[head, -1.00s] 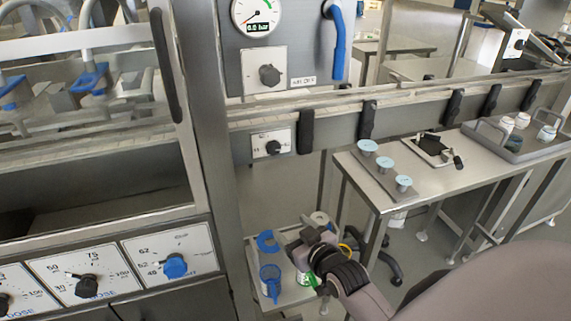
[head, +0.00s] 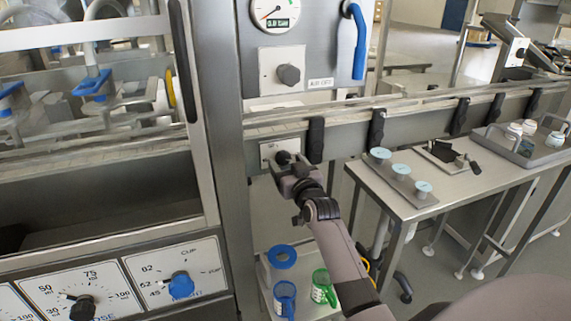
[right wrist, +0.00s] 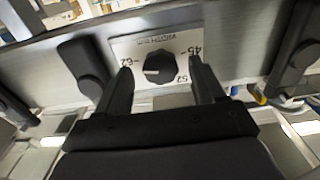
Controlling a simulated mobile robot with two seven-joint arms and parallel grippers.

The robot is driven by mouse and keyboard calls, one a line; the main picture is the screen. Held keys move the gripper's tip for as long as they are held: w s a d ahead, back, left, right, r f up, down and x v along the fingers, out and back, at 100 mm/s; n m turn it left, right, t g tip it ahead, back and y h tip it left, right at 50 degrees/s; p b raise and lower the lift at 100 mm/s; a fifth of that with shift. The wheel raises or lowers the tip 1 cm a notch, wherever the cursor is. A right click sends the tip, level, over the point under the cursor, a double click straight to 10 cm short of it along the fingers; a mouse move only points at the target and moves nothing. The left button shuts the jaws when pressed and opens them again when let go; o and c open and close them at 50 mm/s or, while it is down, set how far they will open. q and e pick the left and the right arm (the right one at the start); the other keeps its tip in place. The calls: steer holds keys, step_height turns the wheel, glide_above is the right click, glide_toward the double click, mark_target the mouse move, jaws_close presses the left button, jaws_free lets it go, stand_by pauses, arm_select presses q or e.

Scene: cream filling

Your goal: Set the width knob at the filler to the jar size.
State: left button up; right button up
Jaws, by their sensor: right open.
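The width knob (right wrist: 160,67) is a black knob on a light plate marked WIDTH, with 62, 52 and 45 around it. It sits on the conveyor's side rail. A pale mark on the knob faces the 62 side in the right wrist view. My right gripper (right wrist: 160,70) is open, one finger on each side of the knob; I cannot tell if they touch it. In the head view my right gripper (head: 286,164) is at the plate (head: 267,150) and hides most of the knob. My left gripper is not in view.
Black clamps (head: 316,140) stand along the rail beside the plate. A grey knob (head: 289,75) is above. A blue height knob (head: 181,285) is at lower left. Blue (head: 284,298) and green (head: 322,288) jugs stand below my arm. A side table (head: 440,190) is at the right.

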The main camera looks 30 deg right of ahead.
steer(key=shift+x, duration=0.8)
steer(key=c, duration=1)
steer(key=shift+c, duration=0.2)
